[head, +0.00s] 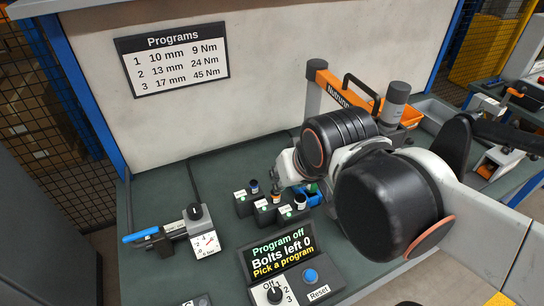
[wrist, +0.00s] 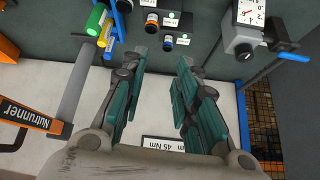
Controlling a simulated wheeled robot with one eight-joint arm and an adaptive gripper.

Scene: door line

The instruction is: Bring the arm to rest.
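My arm reaches over the green bench (head: 165,275) from the right in the head view. My gripper (wrist: 162,62) shows in the wrist view with its two green-padded fingers well apart and nothing between them. In the head view my gripper is mostly hidden behind my own arm, near the socket holders. The wrist view looks past the fingers at the bench and the white back panel.
Sockets stand in small black holders (head: 244,207). An orange nutrunner stand (head: 317,95) is close behind my arm. A gauge with a blue-handled valve (head: 205,243) is at left. The display (head: 280,252) reads "Program off, Bolts left 0, Pick a program".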

